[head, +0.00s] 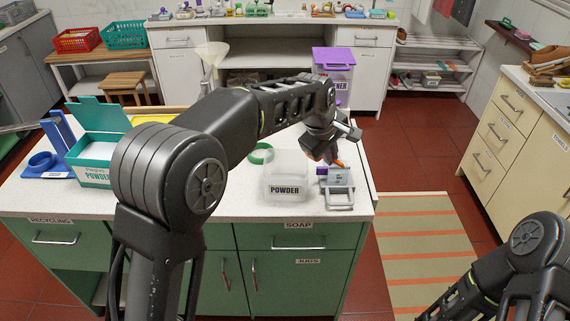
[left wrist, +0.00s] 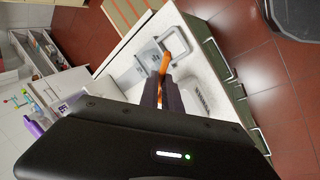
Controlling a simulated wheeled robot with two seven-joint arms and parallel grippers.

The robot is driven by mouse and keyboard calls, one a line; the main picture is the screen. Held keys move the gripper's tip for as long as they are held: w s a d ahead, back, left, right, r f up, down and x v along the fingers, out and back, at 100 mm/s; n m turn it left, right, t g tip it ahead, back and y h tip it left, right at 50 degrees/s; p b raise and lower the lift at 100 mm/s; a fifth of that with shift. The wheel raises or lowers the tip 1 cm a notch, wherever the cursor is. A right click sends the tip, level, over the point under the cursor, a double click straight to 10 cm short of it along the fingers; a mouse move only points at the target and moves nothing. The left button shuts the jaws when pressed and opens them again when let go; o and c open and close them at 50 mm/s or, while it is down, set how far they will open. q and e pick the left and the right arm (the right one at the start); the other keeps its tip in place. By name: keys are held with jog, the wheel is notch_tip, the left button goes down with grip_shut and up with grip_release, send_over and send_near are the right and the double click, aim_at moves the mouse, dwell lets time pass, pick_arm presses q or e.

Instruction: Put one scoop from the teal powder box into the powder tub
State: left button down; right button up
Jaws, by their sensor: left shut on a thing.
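The teal powder box (head: 95,177) stands at the left of the counter with its lid up and white powder showing inside. The translucent powder tub (head: 287,188) stands near the counter's front edge, right of centre; its contents are unclear. My left gripper (head: 327,153) is just right of the tub, above a grey labelled holder (head: 340,184). In the left wrist view its fingers (left wrist: 162,85) are shut on a slim orange thing (left wrist: 167,48), perhaps the scoop; its far end lies over the holder. No scoop bowl can be made out. My right gripper is out of view.
A blue stand (head: 62,135) is left of the teal box. A green ring (head: 260,154) lies behind the tub, and a pale funnel (head: 212,53) rises behind my arm. A purple-lidded bin (head: 333,57) stands beyond the counter (head: 226,207).

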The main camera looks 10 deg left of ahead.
pick_arm(q)
jog(key=shift+a, duration=0.1)
jog(key=shift+s+a+f+h, duration=0.1)
jog(key=shift+s+a+h, duration=0.05)
jog(key=shift+a+h, duration=0.25)
jog(key=shift+s+a+f+t, duration=0.1)
jog(key=shift+a+t, duration=0.2)
jog(key=shift+s+a+f+h, duration=0.1)
jog(key=shift+h, duration=0.3)
jog(key=shift+a, duration=0.25)
jog(key=shift+s+a+r+n+t+h, duration=0.2)
jog(key=shift+a+r+t+h, duration=0.25)
jog(key=shift+h, duration=0.3)
jog(key=shift+s+a+r+n+t+h, duration=0.2)
jog(key=shift+a+h, duration=0.4)
jog(key=shift+h, duration=0.2)
jog(key=shift+s+a+r+n+t+h, duration=0.3)
jog(key=shift+a+h, duration=0.2)
jog(key=shift+h, duration=0.25)
dwell(1.4)
